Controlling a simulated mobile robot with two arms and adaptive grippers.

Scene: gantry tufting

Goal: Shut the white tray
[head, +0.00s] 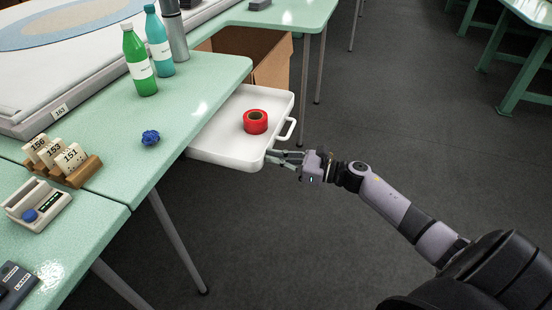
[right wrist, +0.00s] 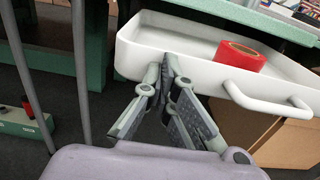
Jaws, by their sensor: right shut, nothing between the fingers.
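The white tray (head: 225,146) sticks out from under the green table top in the head view, pulled open. A red tape roll (head: 255,122) lies in it. The tray has a white handle (head: 287,131) on its outer side. My right gripper (head: 270,156) is shut and empty, with its fingertips at the tray's near front corner. In the right wrist view the fingers (right wrist: 165,75) overlap the tray's front wall (right wrist: 190,68), left of the handle (right wrist: 262,100); whether they touch it is hard to tell. The tape roll (right wrist: 240,55) also shows there. My left gripper is not in view.
The green table (head: 185,105) holds a green bottle (head: 138,65), a teal bottle (head: 158,45), a blue knobbly piece (head: 150,137) and number tags (head: 70,157). A cardboard box (head: 270,62) stands behind the tray.

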